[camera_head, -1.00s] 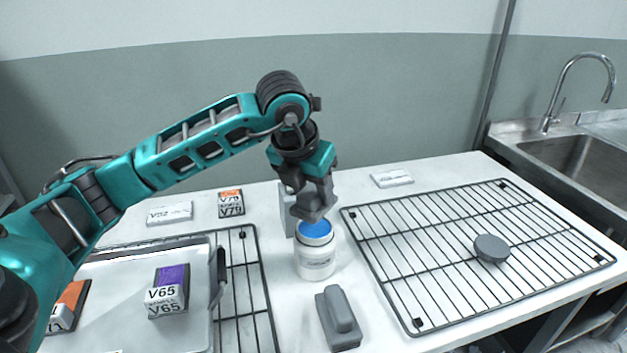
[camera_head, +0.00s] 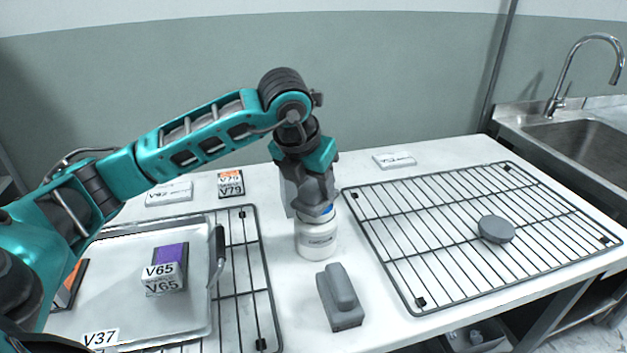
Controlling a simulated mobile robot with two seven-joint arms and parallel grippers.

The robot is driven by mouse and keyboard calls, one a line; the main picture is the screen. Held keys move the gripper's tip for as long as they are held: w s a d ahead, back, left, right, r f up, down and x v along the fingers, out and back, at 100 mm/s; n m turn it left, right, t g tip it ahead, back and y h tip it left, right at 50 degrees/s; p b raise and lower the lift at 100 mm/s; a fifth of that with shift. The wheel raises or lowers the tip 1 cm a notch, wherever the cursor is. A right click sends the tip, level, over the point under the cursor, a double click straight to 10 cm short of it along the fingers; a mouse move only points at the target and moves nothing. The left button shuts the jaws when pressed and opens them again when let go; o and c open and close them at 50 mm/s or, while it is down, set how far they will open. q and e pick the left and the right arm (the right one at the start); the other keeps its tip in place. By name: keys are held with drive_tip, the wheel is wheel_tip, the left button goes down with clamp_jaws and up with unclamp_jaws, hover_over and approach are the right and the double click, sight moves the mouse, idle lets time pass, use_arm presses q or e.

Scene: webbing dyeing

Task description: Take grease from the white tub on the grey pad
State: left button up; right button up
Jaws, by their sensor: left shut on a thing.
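The white tub (camera_head: 317,240) stands open on the white table in the middle of the view. My left gripper (camera_head: 314,200) points down over the tub, shut on the grey pad (camera_head: 317,212). The pad is at the tub's mouth, apparently touching the blue grease, but the contact is hidden. My right gripper is not in view.
A grey block with a raised grip (camera_head: 341,297) lies in front of the tub. A round grey lid (camera_head: 495,229) lies on the right wire rack (camera_head: 420,301). A metal tray (camera_head: 130,262) with a V65 block (camera_head: 165,270) is at left. A sink (camera_head: 585,150) is far right.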

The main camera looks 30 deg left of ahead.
sight(314, 183)
use_arm(q)
drive_tip(key=shift+f+b, duration=0.4)
drive_tip(key=shift+b, duration=0.1)
idle(1.6)
drive_tip(key=shift+r+p, duration=1.8)
drive_tip(key=shift+r, duration=0.85)
drive_tip(key=shift+r+p, duration=0.4)
drive_tip(key=shift+r, duration=0.6)
drive_tip(key=shift+s+f, duration=0.1)
